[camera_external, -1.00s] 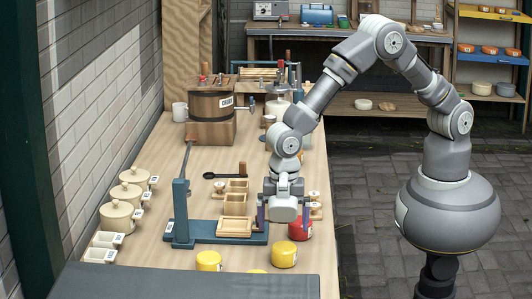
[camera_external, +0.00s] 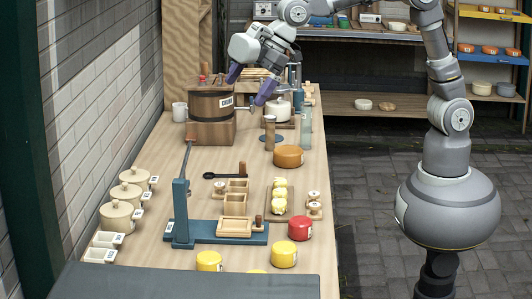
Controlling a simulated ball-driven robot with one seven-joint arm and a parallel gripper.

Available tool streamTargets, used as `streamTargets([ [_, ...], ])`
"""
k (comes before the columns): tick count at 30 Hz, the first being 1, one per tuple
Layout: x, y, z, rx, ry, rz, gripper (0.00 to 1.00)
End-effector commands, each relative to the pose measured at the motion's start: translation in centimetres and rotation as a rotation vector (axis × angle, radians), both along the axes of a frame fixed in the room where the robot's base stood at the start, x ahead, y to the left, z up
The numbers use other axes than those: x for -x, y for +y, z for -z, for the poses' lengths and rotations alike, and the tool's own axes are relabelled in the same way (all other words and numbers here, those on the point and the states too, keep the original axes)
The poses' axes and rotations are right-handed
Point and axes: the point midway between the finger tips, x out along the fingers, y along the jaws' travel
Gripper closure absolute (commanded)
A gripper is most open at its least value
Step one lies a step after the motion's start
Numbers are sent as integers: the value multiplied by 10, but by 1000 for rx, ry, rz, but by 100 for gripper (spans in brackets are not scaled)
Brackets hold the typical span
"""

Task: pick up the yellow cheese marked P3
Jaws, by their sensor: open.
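Three yellow cheeses stand near the front of the table: one (camera_external: 285,254) at the right, one (camera_external: 209,261) at the left, and one (camera_external: 256,271) between them, mostly cut off by a dark panel. Their labels are too small to read, so I cannot tell which is P3. My gripper (camera_external: 244,91) is open and empty at the back of the table, by the wooden churn (camera_external: 211,112). Its two purple fingers point down and left, far from the yellow cheeses.
A red cheese (camera_external: 299,228) stands behind the right yellow one. A blue press (camera_external: 182,213) with a tall lever stands to the left. An orange-brown cheese (camera_external: 288,156), a board with yellow lumps (camera_external: 279,196) and lidded pots (camera_external: 117,217) take up table room.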

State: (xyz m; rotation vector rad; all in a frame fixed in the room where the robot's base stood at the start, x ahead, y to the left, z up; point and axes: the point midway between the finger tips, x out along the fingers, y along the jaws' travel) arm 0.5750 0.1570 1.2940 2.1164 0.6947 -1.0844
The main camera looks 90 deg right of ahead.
Motion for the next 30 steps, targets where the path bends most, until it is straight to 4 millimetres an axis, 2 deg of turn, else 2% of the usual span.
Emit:
streamTargets([
  [1,1,-25,-34,-70,-93,102,0],
  [3,11,-57,-90,-177,-215,239,0],
  [6,40,-98,-160,-325,-375,402,0],
  [9,76,-129,-214,-452,-509,517,0],
  [12,108,-147,-250,-545,-602,587,0],
  [14,121,-154,-263,-581,-638,612,0],
  [15,127,-156,-270,-599,-654,623,3],
  [18,134,-159,-277,-620,-672,636,3],
  [30,131,-158,-276,-621,-663,636,3],
])
